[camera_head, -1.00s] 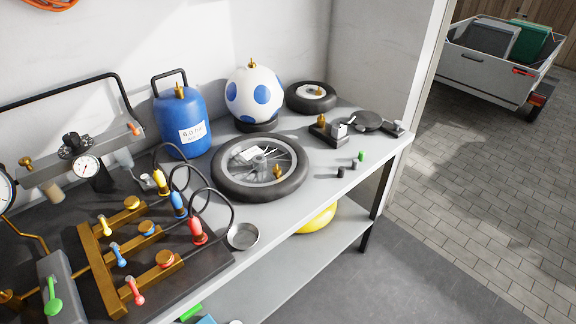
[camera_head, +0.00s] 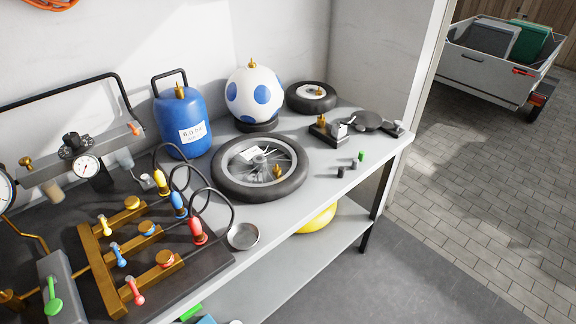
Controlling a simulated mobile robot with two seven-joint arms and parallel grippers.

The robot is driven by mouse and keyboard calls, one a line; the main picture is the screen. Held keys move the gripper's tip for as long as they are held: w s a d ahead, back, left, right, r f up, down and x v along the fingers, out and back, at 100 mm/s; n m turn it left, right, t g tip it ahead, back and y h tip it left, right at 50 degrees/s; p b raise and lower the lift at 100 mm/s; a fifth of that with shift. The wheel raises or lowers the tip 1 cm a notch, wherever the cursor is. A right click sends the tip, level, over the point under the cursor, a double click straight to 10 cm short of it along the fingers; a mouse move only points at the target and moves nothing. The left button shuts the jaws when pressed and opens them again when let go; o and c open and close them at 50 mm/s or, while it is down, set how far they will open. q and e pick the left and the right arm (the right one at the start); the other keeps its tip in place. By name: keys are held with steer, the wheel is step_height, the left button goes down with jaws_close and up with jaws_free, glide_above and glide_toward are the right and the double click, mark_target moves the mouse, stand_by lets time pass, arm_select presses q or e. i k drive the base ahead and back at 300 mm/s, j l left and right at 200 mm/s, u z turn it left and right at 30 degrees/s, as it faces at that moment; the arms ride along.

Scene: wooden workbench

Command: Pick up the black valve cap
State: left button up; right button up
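A small black valve cap (camera_head: 340,172) stands on the grey bench top, to the right of the large spoked wheel (camera_head: 303,172). A dark grey cap (camera_head: 354,164) and a green cap (camera_head: 361,156) stand close by, in a short row behind it to the right. Nothing touches the black cap. Neither of my grippers shows in the head view.
A round metal dish (camera_head: 243,236) sits near the bench's front edge. A small wheel (camera_head: 311,97), a blue tank (camera_head: 182,124) and a spotted ball (camera_head: 254,95) stand at the back. Hoses and brass valves crowd the left. Bare bench (camera_head: 318,190) surrounds the caps' front side.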

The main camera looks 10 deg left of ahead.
mark_target(341, 171)
steer(key=i+l, duration=0.45)
steer(key=i+l+u, duration=0.15)
steer(key=u, duration=0.3)
steer(key=i+l+u, duration=0.15)
steer(key=l+u, duration=0.3)
steer(key=j, duration=0.1)
